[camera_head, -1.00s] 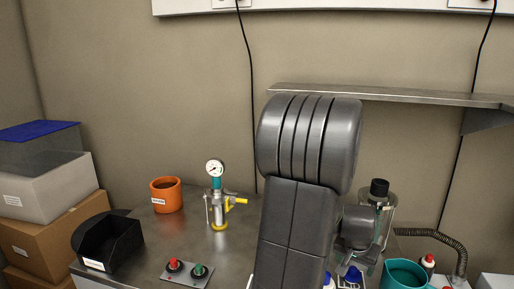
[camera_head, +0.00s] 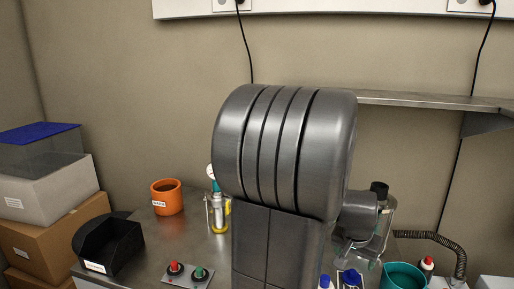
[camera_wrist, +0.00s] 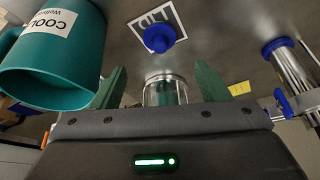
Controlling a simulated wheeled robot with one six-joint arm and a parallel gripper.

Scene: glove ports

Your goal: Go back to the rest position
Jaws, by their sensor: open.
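My gripper (camera_wrist: 161,68) shows in the wrist view with its two green fingers apart and a gap between them. A clear glass vessel (camera_wrist: 165,90) appears between the fingers in that view; I cannot tell how far beyond them it is, and no finger is seen touching it. In the head view my large grey arm fills the middle and hides part of the bench; the fingers cannot be made out clearly there.
The head view shows an orange mug (camera_head: 167,198), black bin (camera_head: 108,247), button panel (camera_head: 188,274), partly hidden gauge fitting (camera_head: 217,215) and wall shelf (camera_head: 430,100).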

